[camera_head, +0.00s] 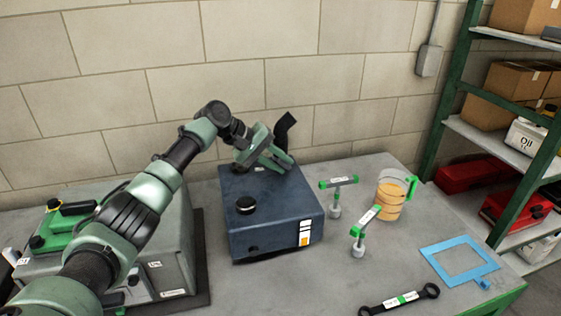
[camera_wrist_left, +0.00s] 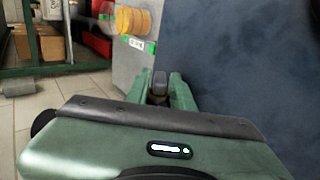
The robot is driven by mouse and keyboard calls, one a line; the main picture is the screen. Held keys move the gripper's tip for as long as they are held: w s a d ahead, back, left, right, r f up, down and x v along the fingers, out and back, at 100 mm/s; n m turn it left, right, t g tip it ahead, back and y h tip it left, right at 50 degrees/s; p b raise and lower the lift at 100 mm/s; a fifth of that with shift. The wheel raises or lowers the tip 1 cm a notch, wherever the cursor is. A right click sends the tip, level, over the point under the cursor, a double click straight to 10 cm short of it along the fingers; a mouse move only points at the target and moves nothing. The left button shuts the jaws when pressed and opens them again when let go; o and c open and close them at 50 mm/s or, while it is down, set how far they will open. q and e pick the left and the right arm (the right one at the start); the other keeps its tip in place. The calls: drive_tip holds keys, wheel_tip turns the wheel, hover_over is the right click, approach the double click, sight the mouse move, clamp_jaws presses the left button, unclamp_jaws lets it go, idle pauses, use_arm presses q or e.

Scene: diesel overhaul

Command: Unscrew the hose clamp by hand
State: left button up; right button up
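My left gripper (camera_head: 272,154) is at the back edge of the dark blue box (camera_head: 272,222), pointing down to the right. In the left wrist view, its two green fingers (camera_wrist_left: 160,88) stand on either side of a small dark grey part beside the blue box wall (camera_wrist_left: 250,70). I cannot tell whether they grip that part or only surround it. A black hose-like piece (camera_head: 285,124) rises just behind the gripper. The hose clamp cannot be clearly made out; the gripper and box hide that spot. My right gripper is not in view.
On the bench right of the box stand two T-handled tools (camera_head: 337,190) (camera_head: 358,246) and an amber-filled jug (camera_head: 391,196). A black wrench (camera_head: 400,299) and a blue frame (camera_head: 455,263) lie near the front. A grey unit (camera_head: 175,250) stands left; shelves (camera_head: 492,134) stand right.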

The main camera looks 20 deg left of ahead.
use_arm(q)
clamp_jaws()
drive_tip(key=shift+f+t+h+b, duration=0.45)
drive_tip(key=shift+h+b, duration=0.15)
drive_tip(key=shift+b, duration=0.15)
drive_tip(key=shift+s+a+f+t+h+b, duration=0.15)
drive_tip(key=shift+t+h+b, duration=0.3)
drive_tip(key=shift+h+b, duration=0.45)
drive_tip(key=shift+t+b, duration=0.3)
drive_tip(key=shift+b, duration=0.35)
drive_tip(key=shift+r+h, duration=0.3)
drive_tip(key=shift+r, duration=0.05)
unclamp_jaws()
